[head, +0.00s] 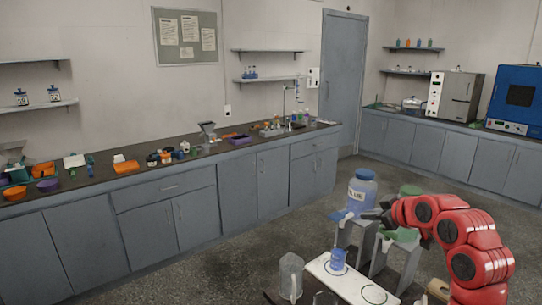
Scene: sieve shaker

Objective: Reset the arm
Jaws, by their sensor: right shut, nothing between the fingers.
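My right arm (447,222) is red and reaches in from the lower right, bent over the small work area. Its dark gripper (368,216) is shut and empty, beside the lower part of a blue jar (361,190) with a white label. I cannot tell whether it touches the jar. The jar stands on a grey stand (346,233). A green-lidded container (409,191) is partly hidden behind the arm. My left gripper is not in view.
A long counter (110,180) with labware lines the wall. The floor between is clear.

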